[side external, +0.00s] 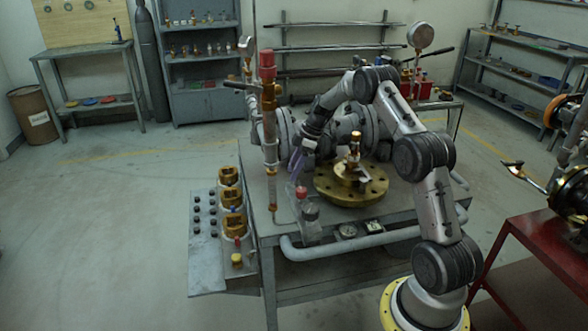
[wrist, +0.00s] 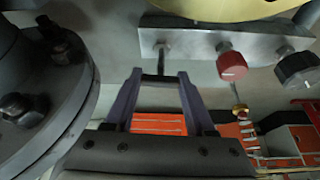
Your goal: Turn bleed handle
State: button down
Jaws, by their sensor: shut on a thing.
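In the wrist view, the bleed handle (wrist: 158,79) is a short dark crossbar on a thin stem. The stem comes out of a grey metal block (wrist: 195,43). My gripper (wrist: 159,75) has its two purple-grey fingers at the two ends of the crossbar and is shut on it. The crossbar lies level across the picture between the fingertips. In the side external view my gripper (side external: 296,167) is at the left of the brass flange (side external: 350,195), and the bleed handle cannot be made out there.
A red knob (wrist: 231,65) and a black knob (wrist: 296,69) sit on the same block, right of my gripper. A large bolted grey flange (wrist: 45,95) stands close on the left. A tall pipe with a red top (side external: 267,70) rises at the bench's left edge.

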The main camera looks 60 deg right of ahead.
jog(key=shift+s, duration=0.1)
jog(key=shift+c, duration=1.2)
grip_release()
jog(key=v, duration=1.3)
jog(key=shift+r, duration=0.4)
